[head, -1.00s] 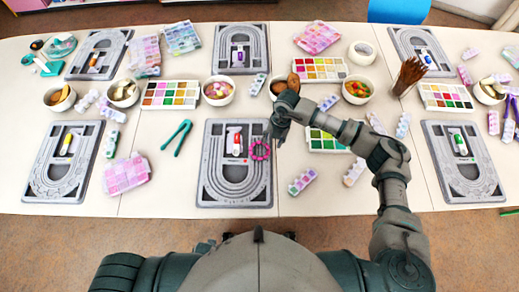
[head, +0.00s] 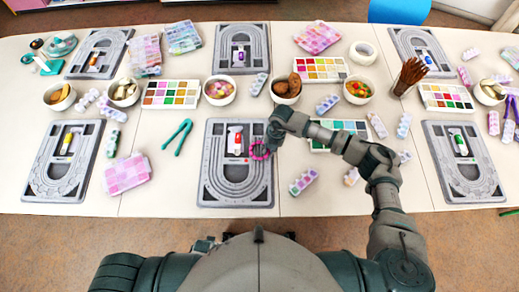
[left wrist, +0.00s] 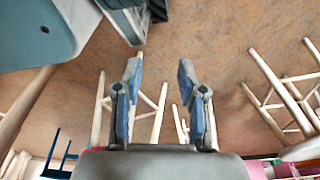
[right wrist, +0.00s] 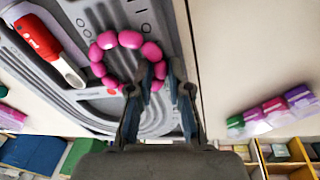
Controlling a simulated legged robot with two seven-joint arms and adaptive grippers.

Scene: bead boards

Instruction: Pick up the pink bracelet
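The pink bracelet (head: 259,151), a ring of round beads, is at the right edge of the middle grey bead board (head: 210,193). My right gripper (head: 266,146) is right at it. In the right wrist view the bracelet (right wrist: 104,45) shows as a ring, and the fingertips (right wrist: 165,72) are close together, one on each side of its beaded edge, shut on it. Whether the bracelet is clear of the board cannot be told. My left gripper (left wrist: 160,72) is open and empty, over the floor in the left wrist view.
A red-and-white marker (head: 236,138) lies on the middle board. Bowls, a bead tray (head: 171,94) and pill-box-like bead cases (head: 303,181) stand around. Bare tabletop shows right of the board.

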